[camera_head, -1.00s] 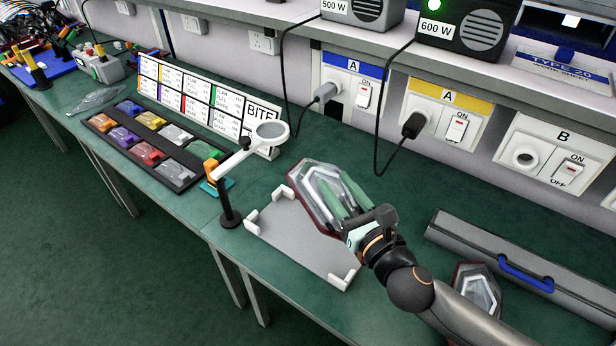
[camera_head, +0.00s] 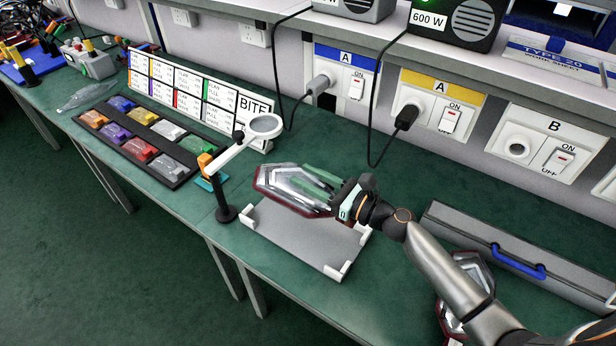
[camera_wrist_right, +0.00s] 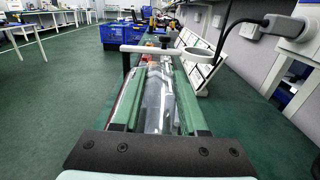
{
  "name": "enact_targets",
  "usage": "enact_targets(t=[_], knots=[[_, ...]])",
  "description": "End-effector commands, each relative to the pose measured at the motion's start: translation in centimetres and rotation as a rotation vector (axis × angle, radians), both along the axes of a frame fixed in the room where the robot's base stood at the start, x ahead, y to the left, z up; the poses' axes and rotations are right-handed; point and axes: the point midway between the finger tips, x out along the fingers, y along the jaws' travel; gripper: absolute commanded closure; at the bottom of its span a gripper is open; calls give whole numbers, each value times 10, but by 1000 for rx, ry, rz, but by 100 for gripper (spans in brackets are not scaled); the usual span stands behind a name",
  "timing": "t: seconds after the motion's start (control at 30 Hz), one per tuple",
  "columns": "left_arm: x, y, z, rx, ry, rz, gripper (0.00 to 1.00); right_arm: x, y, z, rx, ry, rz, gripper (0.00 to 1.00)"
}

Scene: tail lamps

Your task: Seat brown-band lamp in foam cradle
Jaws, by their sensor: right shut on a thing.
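A clear tail lamp with a dark red-brown rim (camera_head: 283,186) is held by my right gripper (camera_head: 322,186), whose green fingers are shut on its right part. The lamp lies nearly level above the back of a grey board with white corner blocks (camera_head: 300,241); it appears raised above the board. In the right wrist view the clear lamp (camera_wrist_right: 158,98) lies between the two green fingers. A second, similar lamp (camera_head: 474,270) lies at lower right, partly hidden by my right arm. I cannot make out a distinct brown band on either lamp, or a separate foam cradle. My left gripper is not in view.
A magnifier on a black stand (camera_head: 226,212) rises close to the held lamp's left end. A black tray of coloured pieces (camera_head: 128,140) and a label board stand further left. A grey case with a blue handle (camera_head: 518,262) lies right. Cables hang from wall sockets behind.

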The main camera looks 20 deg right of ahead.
Motion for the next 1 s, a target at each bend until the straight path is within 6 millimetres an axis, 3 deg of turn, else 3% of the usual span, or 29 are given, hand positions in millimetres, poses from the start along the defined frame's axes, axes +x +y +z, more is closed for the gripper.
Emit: enact_targets(t=[0.53, 1.0], knots=[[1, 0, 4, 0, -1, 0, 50, 0, 0, 0, 1, 1, 14, 100], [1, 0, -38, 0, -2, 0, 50, 0, 0, -47, 1, -1, 14, 100]])
